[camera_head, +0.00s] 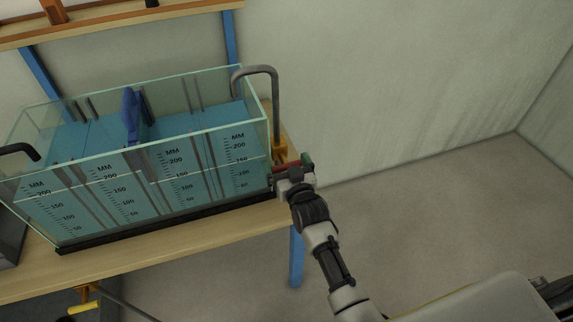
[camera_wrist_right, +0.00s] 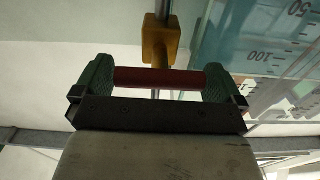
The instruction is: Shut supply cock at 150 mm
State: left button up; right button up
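The glass flume (camera_head: 130,170) stands on the wooden bench, with blue water and MM scales on its front. A pale line crosses the glass near the 150 mark of the rightmost scale (camera_head: 239,160); the exact level is too small to read. The supply cock's orange body (camera_head: 279,150) sits on the grey pipe at the flume's right end; it also shows in the right wrist view (camera_wrist_right: 160,42). Its red lever (camera_wrist_right: 160,78) lies crosswise between the wide-apart green fingers of my right gripper (camera_wrist_right: 160,80). Firm contact cannot be told. My left gripper is out of view.
The grey pipe (camera_head: 277,100) hooks over the flume's right end. A blue gate (camera_head: 131,115) stands in the flume. A black bent pipe (camera_head: 20,150) is at its left end. A yellow handle (camera_head: 83,308) hangs below the bench. The floor to the right is clear.

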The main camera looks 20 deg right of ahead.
jog(key=shift+s, duration=0.15)
jog(key=s+b, duration=0.1)
jog(key=s, duration=0.9)
jog(key=shift+s+d, duration=0.2)
jog(key=shift+s, duration=0.1)
jog(key=s+f+n+g, duration=0.1)
jog(key=s+f+g, duration=0.25)
jog(key=f, duration=0.65)
jog(key=s+a+f+g+y, duration=0.15)
jog(key=s+f, duration=0.35)
jog(key=f, duration=0.5)
jog(key=s+f+n+g+h, duration=0.1)
jog(key=s+f+g, duration=0.3)
jog(key=f, duration=0.6)
jog(key=s+d+f+g, duration=0.2)
jog(key=s+f, duration=0.3)
jog(key=s, duration=0.4)
jog(key=s+d+f+g, duration=0.3)
jog(key=s+f, duration=0.2)
jog(key=s, duration=0.5)
jog(key=s+d+f+g+h, duration=0.1)
jog(key=s+d+f+g, duration=0.1)
jog(key=s+f, duration=0.4)
jog(key=s+g, duration=0.1)
jog(key=s, duration=0.2)
jog(key=shift+s+d, duration=0.2)
jog(key=shift+d, duration=0.15)
